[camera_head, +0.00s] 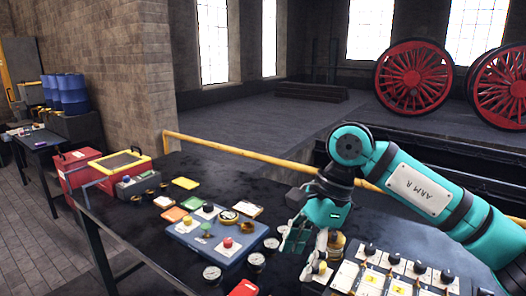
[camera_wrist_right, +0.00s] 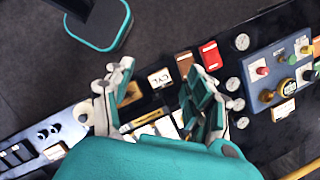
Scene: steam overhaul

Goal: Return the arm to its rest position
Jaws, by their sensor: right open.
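My right arm, teal and marked "ARM R" (camera_head: 411,190), reaches in from the right over the dark workbench (camera_head: 165,236). Its gripper (camera_head: 306,258) points down above the bench, between the blue panel and a row of black-knobbed cards. In the right wrist view the gripper (camera_wrist_right: 160,82) has its two fingers spread apart, with nothing held between them. Below and between the fingers lie a white card marked "CYL" (camera_wrist_right: 160,78) and other small pieces. The fingers hide part of the bench. My left arm and gripper do not show.
A blue panel (camera_head: 188,236) with knobs stands left of the gripper, with round gauges (camera_head: 212,273) near it. Black-knobbed cards (camera_head: 395,262) stand to the right. A red toolbox (camera_head: 78,170) is at the bench's far left. A yellow rail (camera_head: 240,152) runs behind the bench.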

